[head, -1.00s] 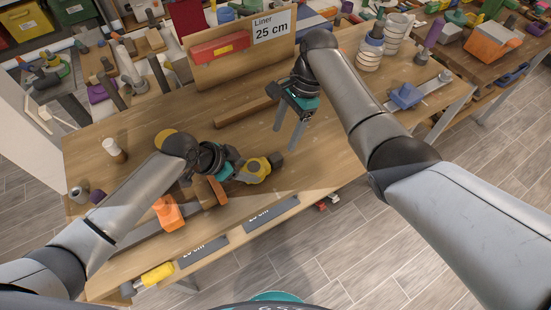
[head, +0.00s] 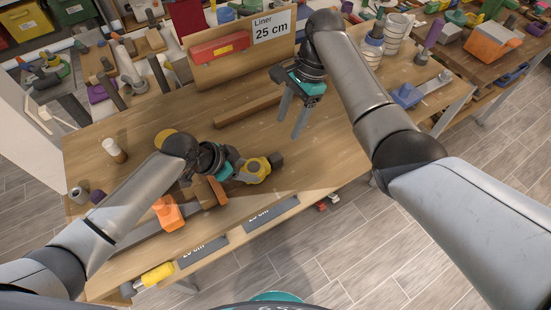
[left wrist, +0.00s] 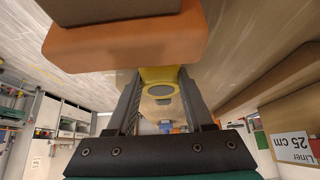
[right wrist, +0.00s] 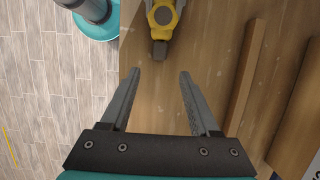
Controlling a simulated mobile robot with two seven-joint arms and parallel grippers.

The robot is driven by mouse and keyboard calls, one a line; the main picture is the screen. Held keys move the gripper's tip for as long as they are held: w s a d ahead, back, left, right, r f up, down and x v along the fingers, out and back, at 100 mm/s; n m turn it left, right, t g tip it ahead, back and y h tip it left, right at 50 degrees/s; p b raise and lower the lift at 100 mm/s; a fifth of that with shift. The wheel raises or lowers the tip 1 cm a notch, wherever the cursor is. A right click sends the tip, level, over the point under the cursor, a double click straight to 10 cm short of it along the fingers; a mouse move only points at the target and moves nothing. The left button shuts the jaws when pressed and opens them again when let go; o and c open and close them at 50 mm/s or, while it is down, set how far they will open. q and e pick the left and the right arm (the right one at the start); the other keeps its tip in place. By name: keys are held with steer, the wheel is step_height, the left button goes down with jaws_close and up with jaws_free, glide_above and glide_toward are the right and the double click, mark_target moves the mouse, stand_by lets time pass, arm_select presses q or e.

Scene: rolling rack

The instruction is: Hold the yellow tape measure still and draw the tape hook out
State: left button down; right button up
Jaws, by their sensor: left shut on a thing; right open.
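The yellow tape measure (head: 256,169) lies on the workbench (head: 130,180) with its dark end (head: 276,159) facing right in the head view. My left gripper (head: 236,170) is shut on the tape measure, and the yellow body shows between its fingers in the left wrist view (left wrist: 158,82). My right gripper (head: 291,118) is open and empty, above the bench to the right of the tape measure. In the right wrist view the tape measure (right wrist: 163,18) is ahead, beyond the open fingertips (right wrist: 158,75), its dark end (right wrist: 160,50) toward them. I cannot make out the hook itself.
A wooden bar (head: 245,111) lies behind the tape measure, before a board with a "Liner 25 cm" sign (head: 272,27). An orange block (head: 168,213) is near my left forearm. Two dark "25 cm" strips (head: 202,252) mark the front edge. Bench around the dark end is clear.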

mark_target(276, 156)
steer(key=a+f+h, duration=0.1)
steer(key=f, duration=0.2)
steer(key=s+a+f+t+h, duration=0.1)
steer(key=f, duration=0.3)
steer(key=s+a+f+t, duration=0.1)
steer(key=f, duration=0.3)
steer(key=shift+f+h, duration=0.25)
steer(key=shift+h, duration=0.15)
steer(key=shift+c, duration=0.2)
jaws_close()
stand_by(0.5)
steer(key=shift+o, duration=0.7)
jaws_free()
